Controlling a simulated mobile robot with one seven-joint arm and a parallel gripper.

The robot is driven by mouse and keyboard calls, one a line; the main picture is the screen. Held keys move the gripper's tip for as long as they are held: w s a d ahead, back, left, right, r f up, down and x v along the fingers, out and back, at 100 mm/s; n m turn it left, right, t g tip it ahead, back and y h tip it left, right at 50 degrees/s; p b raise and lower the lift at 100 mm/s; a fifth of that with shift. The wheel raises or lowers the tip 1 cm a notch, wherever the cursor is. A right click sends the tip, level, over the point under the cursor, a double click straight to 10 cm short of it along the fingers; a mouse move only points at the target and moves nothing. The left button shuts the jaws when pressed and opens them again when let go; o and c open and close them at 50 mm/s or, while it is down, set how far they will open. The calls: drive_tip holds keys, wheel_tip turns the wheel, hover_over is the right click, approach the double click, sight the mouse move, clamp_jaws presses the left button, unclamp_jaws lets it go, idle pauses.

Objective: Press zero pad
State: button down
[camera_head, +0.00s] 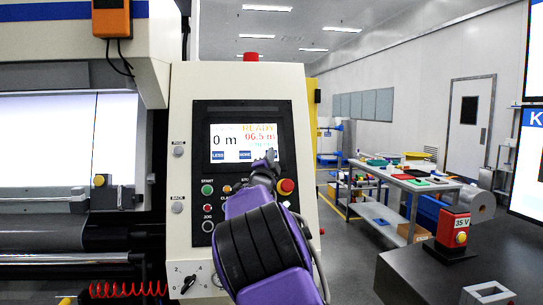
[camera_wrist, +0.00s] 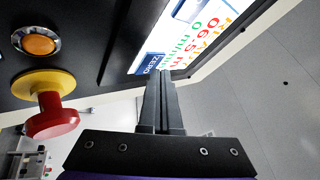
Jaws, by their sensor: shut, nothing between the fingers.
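The lit screen (camera_head: 243,143) is on the black face of a cream control panel (camera_head: 182,88). The blue zero pad (camera_wrist: 150,64) shows in the wrist view at the screen's lower edge, lettered ZERO. In the head view my gripper seems to hide it. My gripper (camera_head: 270,156) is shut and empty, pointing at the lower right part of the screen. In the wrist view my gripper's fingertips (camera_wrist: 160,74) lie together just beside and partly over the pad. I cannot tell whether they touch it.
A red emergency button (camera_head: 286,186) on a yellow base juts out close to my gripper; it also shows in the wrist view (camera_wrist: 52,118). An orange button (camera_wrist: 38,43) is near it. A green start button (camera_head: 207,189) is lower left. A workbench (camera_head: 408,180) stands behind, right.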

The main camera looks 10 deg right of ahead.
drive_tip(key=shift+w+f, duration=0.15)
drive_tip(key=shift+w, duration=0.2)
idle(0.3)
drive_tip(key=shift+s, duration=0.1)
drive_tip(key=shift+s+r+b, duration=0.3)
drive_tip(key=shift+s+b, duration=0.35)
drive_tip(key=shift+b, duration=0.15)
drive_tip(key=shift+s, duration=0.1)
drive_tip(key=s+b, duration=0.1)
drive_tip(key=s+r+b, duration=0.1)
drive_tip(key=s, duration=0.1)
drive_tip(key=s+r+b, duration=0.1)
drive_tip(key=shift+s, duration=0.2)
idle(0.6)
